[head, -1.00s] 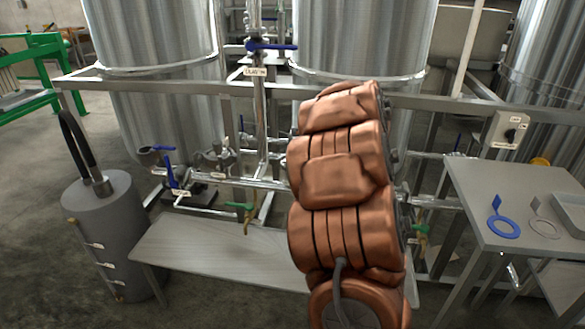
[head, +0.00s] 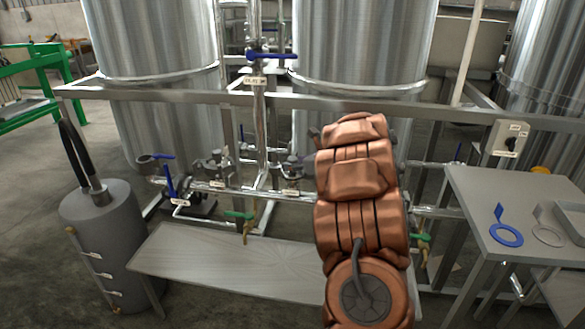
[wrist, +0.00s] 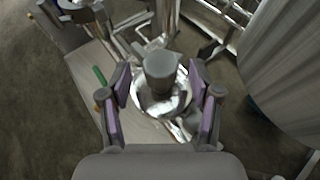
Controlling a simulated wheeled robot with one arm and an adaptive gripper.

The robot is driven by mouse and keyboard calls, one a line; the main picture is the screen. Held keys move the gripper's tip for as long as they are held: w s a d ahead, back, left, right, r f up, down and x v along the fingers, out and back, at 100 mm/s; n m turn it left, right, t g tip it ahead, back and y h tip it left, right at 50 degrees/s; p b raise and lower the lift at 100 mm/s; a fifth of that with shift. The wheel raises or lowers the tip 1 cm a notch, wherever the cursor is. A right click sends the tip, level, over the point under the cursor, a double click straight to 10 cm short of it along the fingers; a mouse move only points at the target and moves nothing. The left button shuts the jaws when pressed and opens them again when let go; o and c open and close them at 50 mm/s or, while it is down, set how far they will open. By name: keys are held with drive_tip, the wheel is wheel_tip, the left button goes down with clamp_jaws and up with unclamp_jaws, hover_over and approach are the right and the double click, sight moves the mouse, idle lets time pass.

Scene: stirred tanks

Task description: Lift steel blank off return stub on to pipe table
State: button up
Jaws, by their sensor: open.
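In the wrist view my gripper (wrist: 160,88) is open, with one finger on each side of a grey, round-topped steel piece (wrist: 159,66), apparently the blank. A shiny round disc or flange (wrist: 165,103) shows below it. I cannot tell whether the fingers touch the piece, but there looks to be a gap on both sides. In the head view my copper arm hides the gripper, the blank and the return stub. A grey table (head: 470,195) at the right holds a blue ring with a tab (head: 506,235) and a thin pale ring (head: 548,235).
A low grey bench (head: 210,262) stands in front of the pipework. Big steel tanks (head: 160,45) rise behind a horizontal frame rail (head: 200,97). A grey cylinder with dark handles (head: 105,225) stands at the left. A blue-handled valve (head: 270,56) is on the upright pipe.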

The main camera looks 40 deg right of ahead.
drive_tip(key=shift+x, duration=0.8)
clamp_jaws()
